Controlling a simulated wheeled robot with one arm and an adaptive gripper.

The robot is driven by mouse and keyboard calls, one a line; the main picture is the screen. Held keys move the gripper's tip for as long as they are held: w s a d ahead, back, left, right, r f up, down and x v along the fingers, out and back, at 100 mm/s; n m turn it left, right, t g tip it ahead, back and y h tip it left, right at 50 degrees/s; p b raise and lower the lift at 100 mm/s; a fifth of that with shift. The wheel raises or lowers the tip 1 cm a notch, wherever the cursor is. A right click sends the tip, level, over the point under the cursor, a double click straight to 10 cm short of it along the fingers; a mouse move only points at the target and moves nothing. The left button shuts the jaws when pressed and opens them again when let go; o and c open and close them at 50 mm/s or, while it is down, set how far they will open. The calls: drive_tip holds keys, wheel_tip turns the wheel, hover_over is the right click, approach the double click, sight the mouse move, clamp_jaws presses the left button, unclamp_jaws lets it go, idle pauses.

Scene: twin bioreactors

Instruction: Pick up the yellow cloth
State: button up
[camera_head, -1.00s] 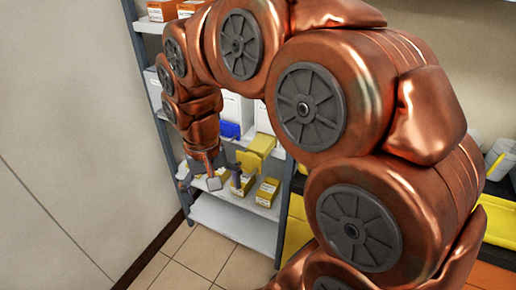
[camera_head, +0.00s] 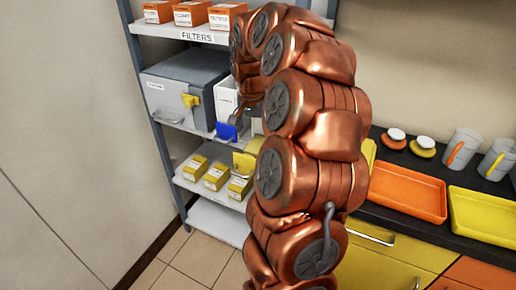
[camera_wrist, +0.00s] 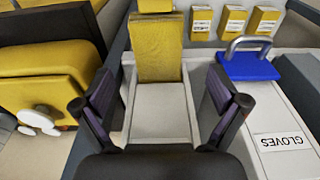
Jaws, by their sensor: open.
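The yellow cloth (camera_wrist: 158,48) lies in the upper middle of the wrist view, draped over the end of a pale white holder (camera_wrist: 160,108). In the head view, the cloth (camera_head: 244,162) hangs at the front of the middle shelf, partly hidden by my arm. My gripper (camera_wrist: 160,108) is open and empty. Its two dark fingers stand to either side of the white holder in the wrist view, with the cloth beyond the fingertips. In the head view my gripper (camera_head: 237,116) is mostly hidden behind my arm.
A blue padlock-like thing (camera_wrist: 250,67) sits on the white GLOVES box (camera_wrist: 285,138), right of the fingers. Small yellow boxes (camera_head: 215,177) stand on the lower shelf. A grey box (camera_head: 183,88) is on the middle shelf. The counter with trays (camera_head: 408,193) is at right.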

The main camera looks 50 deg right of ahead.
sight(258, 145)
drive_tip(key=shift+d+f+p, duration=0.2)
drive_tip(key=shift+f+p, duration=0.1)
drive_tip(key=shift+f, duration=0.65)
drive_tip(key=shift+d+f+p, duration=0.15)
drive_tip(key=shift+f+p, duration=0.15)
drive_tip(key=shift+f, duration=0.65)
drive_tip(key=shift+d+f+p, duration=0.2)
drive_tip(key=shift+f+p, duration=0.1)
drive_tip(key=shift+f, duration=0.65)
drive_tip(key=c, duration=1)
